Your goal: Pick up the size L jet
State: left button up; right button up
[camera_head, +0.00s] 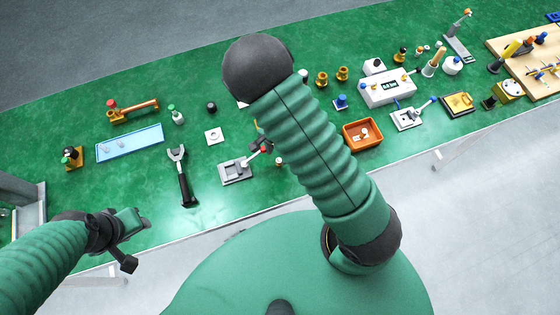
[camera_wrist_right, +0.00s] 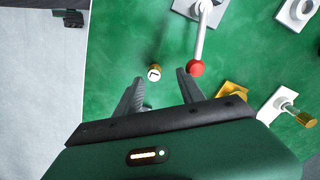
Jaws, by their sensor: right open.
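The size L jet (camera_wrist_right: 154,71) is a small brass piece with a white top marked L, upright on the green table in the right wrist view. In the head view a small brass piece (camera_head: 279,161) beside my right arm appears to be the same jet. My right gripper (camera_wrist_right: 160,82) is open and points at the jet, which shows just beyond and between its fingertips, not gripped. In the head view my right arm hides most of this gripper. My left gripper (camera_head: 128,240) hangs over the table's front left edge, away from the jet; its jaw opening is unclear.
A grey lever press (camera_head: 236,172) with a red knob (camera_wrist_right: 195,68) stands close to the right fingertip. Brass pieces (camera_wrist_right: 232,89) lie to the right in the wrist view. A wrench (camera_head: 183,178), a blue tray (camera_head: 130,143) and an orange bin (camera_head: 362,134) are farther off.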

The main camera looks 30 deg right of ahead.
aim_at(278, 160)
jog(key=f, duration=0.1)
jog(key=a+f, duration=0.1)
jog(key=s+f+b, duration=0.1)
jog(key=f, duration=0.1)
jog(key=shift+a, duration=0.2)
jog(key=shift+d+f, duration=0.15)
jog(key=shift+f, duration=0.1)
jog(key=shift+w+d+f, duration=0.1)
jog(key=shift+d, duration=0.25)
jog(key=shift+d+f, duration=0.1)
jog(key=shift+d, duration=0.35)
jog(key=shift+c, duration=3.3)
jog(key=shift+a, duration=0.3)
jog(key=shift+c, duration=1.2)
jog(key=shift+a, duration=0.35)
grip_shut()
pick_arm(q)
jog(key=shift+s+a+f, duration=0.15)
jog(key=shift+a+f, duration=0.45)
jog(key=shift+a, duration=0.2)
pick_arm(e)
jog(key=shift+d, duration=0.15)
